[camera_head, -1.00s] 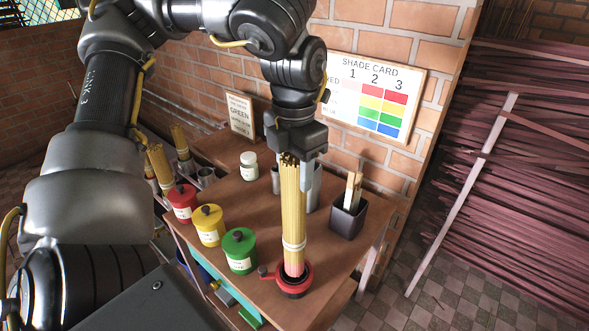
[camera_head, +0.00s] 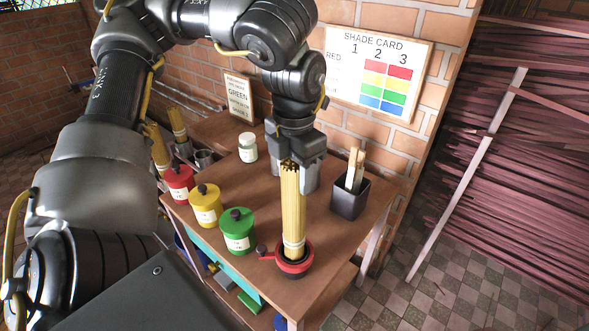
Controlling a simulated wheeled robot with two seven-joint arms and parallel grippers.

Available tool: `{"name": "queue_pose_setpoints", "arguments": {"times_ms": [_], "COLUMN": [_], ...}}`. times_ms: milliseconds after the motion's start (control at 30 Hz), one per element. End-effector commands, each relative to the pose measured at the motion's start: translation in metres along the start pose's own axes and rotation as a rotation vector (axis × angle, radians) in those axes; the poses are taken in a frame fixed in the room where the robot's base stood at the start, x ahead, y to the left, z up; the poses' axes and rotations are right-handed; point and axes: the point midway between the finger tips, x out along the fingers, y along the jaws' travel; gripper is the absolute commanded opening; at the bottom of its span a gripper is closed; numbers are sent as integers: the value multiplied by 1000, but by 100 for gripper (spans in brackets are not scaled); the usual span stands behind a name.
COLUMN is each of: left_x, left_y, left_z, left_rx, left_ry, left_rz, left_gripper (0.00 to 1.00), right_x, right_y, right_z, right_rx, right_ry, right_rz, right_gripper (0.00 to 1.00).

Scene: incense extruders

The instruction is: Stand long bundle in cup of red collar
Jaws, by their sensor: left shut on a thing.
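The long bundle (camera_head: 293,212) is a tall sheaf of yellow sticks with a pale band near its lower end. It stands nearly upright over the cup with the red collar (camera_head: 308,264), near the table's front corner. Its lowest part is hidden behind the collar's rim and appears to be inside the cup; whether it touches the bottom cannot be seen. My left gripper (camera_head: 293,172) points down and is shut on the bundle's upper part, with a finger on either side. My right gripper is not in view.
Red (camera_head: 179,184), yellow (camera_head: 205,206) and green (camera_head: 238,232) lidded jars stand left of the cup. A dark square holder (camera_head: 350,200) with sticks is at the right, a white jar (camera_head: 248,148) behind. A shade card (camera_head: 375,75) hangs on the brick wall.

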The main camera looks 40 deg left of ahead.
Motion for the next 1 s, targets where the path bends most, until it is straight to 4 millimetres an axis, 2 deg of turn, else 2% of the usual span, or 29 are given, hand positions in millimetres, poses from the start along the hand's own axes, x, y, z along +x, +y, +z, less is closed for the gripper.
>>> {"name": "queue_pose_setpoints", "arguments": {"times_ms": [200, 233, 400, 767, 867, 1000], "left_x": [0, 0, 0, -5, -18, -47], "left_y": [0, 0, 0, 0, 0, 0], "left_z": [0, 0, 0, 0, 1, 1], "left_rx": [0, 0, 0, 0, -1, -1], "left_ry": [-1, -1, 0, 0, -3, -6], "left_rz": [0, 0, 0, 0, 1, 2], "left_gripper": [0, 47, 69, 71, 71, 71], "right_x": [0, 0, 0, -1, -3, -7], "right_y": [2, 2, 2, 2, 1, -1], "right_z": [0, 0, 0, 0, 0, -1], "right_rx": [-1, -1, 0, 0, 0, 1], "right_ry": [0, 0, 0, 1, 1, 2], "right_rz": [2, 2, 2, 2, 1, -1], "right_gripper": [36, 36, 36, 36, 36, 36]}}
